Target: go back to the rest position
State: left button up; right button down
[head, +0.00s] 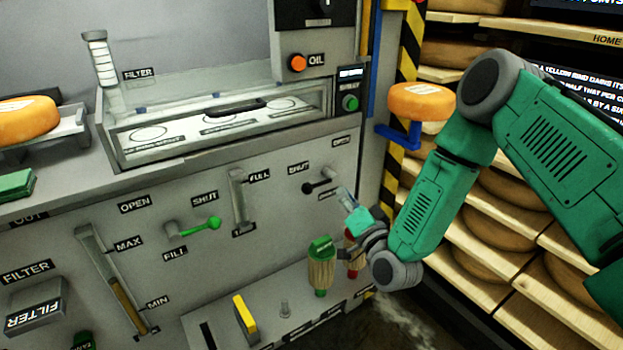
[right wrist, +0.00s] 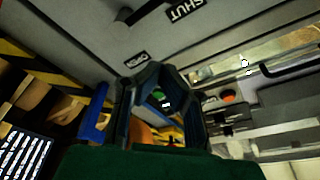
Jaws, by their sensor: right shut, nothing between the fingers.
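My right gripper (head: 346,196) is in front of the machine's grey front panel, at the end of my green arm that comes in from the right. In the right wrist view its dark fingers (right wrist: 160,78) come together at the tips, shut with nothing between them. A black-knobbed lever (head: 318,186) sits on the panel just left of the fingertips, by SHUT and OPEN labels. I cannot tell whether the fingertips touch it. My left gripper is not in view.
A green-handled lever (head: 200,227) is further left on the panel. A green-topped brush (head: 321,262) stands below the gripper, with a red item beside it. An orange cheese wheel (head: 421,101) rests on a blue support. Shelves of cheese wheels (head: 500,195) stand behind my right arm.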

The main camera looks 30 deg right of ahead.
jog(key=s+a+f+n+g+y, duration=0.5)
jog(key=s+a+f+g, duration=0.5)
jog(key=f, duration=0.6)
jog(key=s+f+n+g+h, duration=0.1)
jog(key=s+f+n+g, duration=0.2)
jog(key=s, duration=0.9)
jog(key=s+f+n+g+h, duration=0.2)
jog(key=s+g, duration=0.4)
jog(key=s, duration=0.7)
jog(key=shift+s+d+f+n, duration=0.15)
jog(key=shift+d+f+n, duration=0.2)
jog(key=shift+f+n, duration=0.25)
jog(key=shift+f, duration=0.1)
